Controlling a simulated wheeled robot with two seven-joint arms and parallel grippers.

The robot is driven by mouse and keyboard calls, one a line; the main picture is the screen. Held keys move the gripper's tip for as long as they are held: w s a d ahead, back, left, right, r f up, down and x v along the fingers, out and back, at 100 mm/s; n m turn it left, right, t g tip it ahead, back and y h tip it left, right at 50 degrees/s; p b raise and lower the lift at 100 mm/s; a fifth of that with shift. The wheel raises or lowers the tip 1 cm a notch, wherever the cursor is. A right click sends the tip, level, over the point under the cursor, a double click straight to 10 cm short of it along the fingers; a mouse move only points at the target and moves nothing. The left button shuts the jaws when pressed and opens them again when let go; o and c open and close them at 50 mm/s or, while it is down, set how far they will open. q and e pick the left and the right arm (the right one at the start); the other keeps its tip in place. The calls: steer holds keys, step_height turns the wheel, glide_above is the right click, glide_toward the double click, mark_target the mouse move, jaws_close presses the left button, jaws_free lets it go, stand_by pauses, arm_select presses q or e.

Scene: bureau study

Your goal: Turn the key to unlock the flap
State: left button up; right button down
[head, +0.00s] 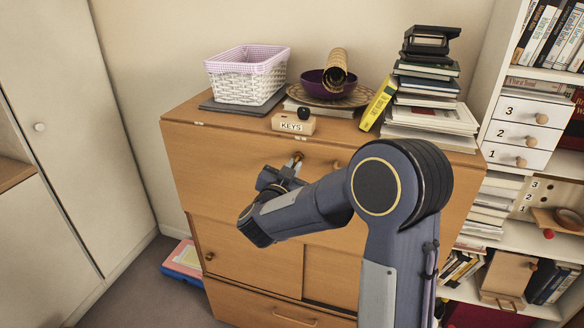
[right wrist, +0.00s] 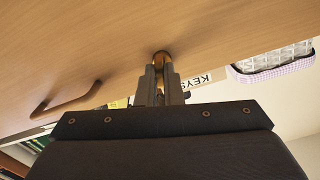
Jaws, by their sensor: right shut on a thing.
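The wooden bureau's flap (head: 215,160) is upright and closed. A small brass piece at its top middle, the key in its lock (head: 297,157), shows just beyond my right gripper (head: 291,167). In the right wrist view, my right gripper's fingers (right wrist: 160,76) are shut on the brass key (right wrist: 161,58), right against the flap (right wrist: 110,45). The fingers hide most of the key, so I cannot tell how far it is turned. My left gripper is not in view.
A wooden KEYS block (head: 293,125) stands on the bureau top above the lock. A white basket (head: 246,77), a purple bowl (head: 318,84) and a tall book stack (head: 430,85) also stand there. My right arm covers much of the bureau's right side.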

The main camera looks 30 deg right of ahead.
steer(key=shift+s+d+f, duration=0.15)
steer(key=shift+d+f, duration=0.05)
steer(key=shift+f, duration=0.05)
steer(key=shift+r+n+p, duration=0.1)
steer(key=shift+n+p, duration=1.4)
steer(key=shift+p, duration=0.35)
steer(key=c, duration=1.6)
jaws_free()
steer(key=shift+d, duration=0.15)
steer(key=shift+a+r, duration=0.1)
steer(key=shift+a, duration=0.1)
steer(key=o, duration=0.6)
steer(key=shift+c, duration=0.2)
steer(key=shift+a, duration=0.1)
steer(key=v, duration=0.7)
steer(key=shift+s+a, duration=0.2)
steer(key=shift+a, duration=0.15)
